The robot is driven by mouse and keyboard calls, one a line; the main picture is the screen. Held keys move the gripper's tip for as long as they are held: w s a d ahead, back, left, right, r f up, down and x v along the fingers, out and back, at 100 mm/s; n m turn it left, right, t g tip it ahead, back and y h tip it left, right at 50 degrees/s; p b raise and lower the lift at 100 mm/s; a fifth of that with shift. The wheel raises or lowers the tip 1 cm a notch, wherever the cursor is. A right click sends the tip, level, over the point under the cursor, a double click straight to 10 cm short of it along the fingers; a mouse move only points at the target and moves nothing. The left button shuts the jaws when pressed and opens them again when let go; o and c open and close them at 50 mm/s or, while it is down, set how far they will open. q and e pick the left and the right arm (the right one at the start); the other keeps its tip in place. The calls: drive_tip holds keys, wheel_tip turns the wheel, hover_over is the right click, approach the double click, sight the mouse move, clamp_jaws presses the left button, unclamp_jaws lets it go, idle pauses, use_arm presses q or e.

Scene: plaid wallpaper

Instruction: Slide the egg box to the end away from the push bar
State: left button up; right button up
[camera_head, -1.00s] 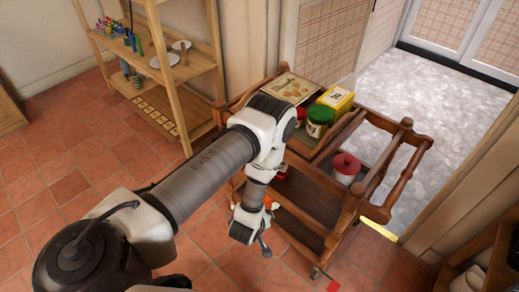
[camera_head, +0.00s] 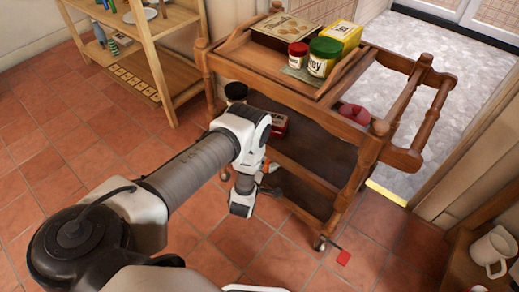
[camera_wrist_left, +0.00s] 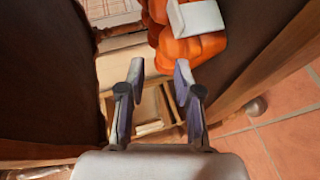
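The egg box appears to be the bumpy orange carton with a white label (camera_wrist_left: 187,42) in the left wrist view, just beyond and right of the fingertips. A small red and white thing on the trolley's lower shelf, probably the same box, shows in the head view (camera_head: 278,124), partly hidden by my arm. My left gripper (camera_wrist_left: 160,78) is open and empty, its fingers apart from the carton. It also shows low beside the trolley in the head view (camera_head: 268,180). The trolley's push bar (camera_head: 402,157) is at its right end. My right gripper is out of view.
The trolley's top holds a picture box (camera_head: 285,35), a yellow box (camera_head: 345,33), a green-lidded jar (camera_head: 322,58) and a red-lidded jar (camera_head: 297,56). A red thing (camera_head: 355,113) sits below near the push bar. A wooden rack (camera_head: 150,60) stands left. Tiled floor lies clear before it.

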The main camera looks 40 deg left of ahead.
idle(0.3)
use_arm(q)
drive_tip(key=b+x, duration=0.3)
drive_tip(key=x, duration=0.3)
drive_tip(key=shift+w+a+f, duration=0.1)
drive_tip(key=shift+w, duration=0.25)
drive_tip(key=shift+w+a+b, duration=0.15)
drive_tip(key=shift+w+b, duration=0.15)
drive_tip(key=shift+w, duration=0.2)
clamp_jaws()
